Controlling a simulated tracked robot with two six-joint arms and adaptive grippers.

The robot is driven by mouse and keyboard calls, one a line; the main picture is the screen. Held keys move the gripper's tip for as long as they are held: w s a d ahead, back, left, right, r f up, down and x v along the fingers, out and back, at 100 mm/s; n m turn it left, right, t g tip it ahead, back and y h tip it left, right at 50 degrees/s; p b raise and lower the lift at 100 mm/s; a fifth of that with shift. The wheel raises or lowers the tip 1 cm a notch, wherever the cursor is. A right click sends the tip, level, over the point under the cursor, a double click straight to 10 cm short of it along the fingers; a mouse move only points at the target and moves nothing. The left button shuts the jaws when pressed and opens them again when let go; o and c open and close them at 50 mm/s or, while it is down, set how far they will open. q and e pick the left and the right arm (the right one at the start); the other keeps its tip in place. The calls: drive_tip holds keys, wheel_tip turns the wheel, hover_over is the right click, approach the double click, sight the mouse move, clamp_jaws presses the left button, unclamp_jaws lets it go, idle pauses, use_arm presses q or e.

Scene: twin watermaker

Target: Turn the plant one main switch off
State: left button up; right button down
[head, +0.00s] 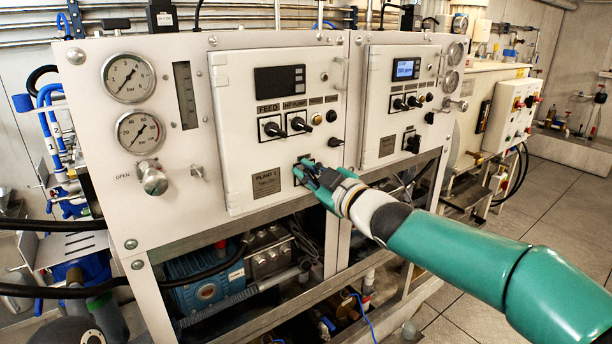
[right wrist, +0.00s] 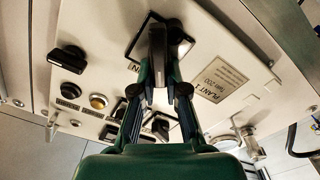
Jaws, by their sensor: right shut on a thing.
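The plant one main switch (right wrist: 157,48) is a black handle on a dark square plate, low on the plant one panel (head: 235,150). My right gripper (head: 308,172) is at this switch in the head view and covers most of it. In the right wrist view the fingers of my right gripper (right wrist: 160,85) are shut on the handle, one on each side. The handle lies roughly along the fingers there; I cannot read its on or off mark. The plant one display (head: 279,80) looks dark.
Feed knob (head: 272,129), second pump knob (head: 299,124) and another black knob (head: 335,142) sit close above the gripper. The plant two panel (head: 385,120) is to the right with a lit blue display (head: 405,69). Gauges (head: 128,78) are at the left.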

drive_tip(key=shift+f, duration=0.45)
drive_tip(key=c, duration=1.3)
unclamp_jaws()
drive_tip(key=shift+a, duration=0.1)
drive_tip(key=shift+o, duration=0.6)
drive_tip(key=shift+w, duration=0.1)
drive_tip(key=shift+r, duration=0.3)
drive_tip(key=v, duration=1.2)
drive_tip(key=shift+f, duration=0.25)
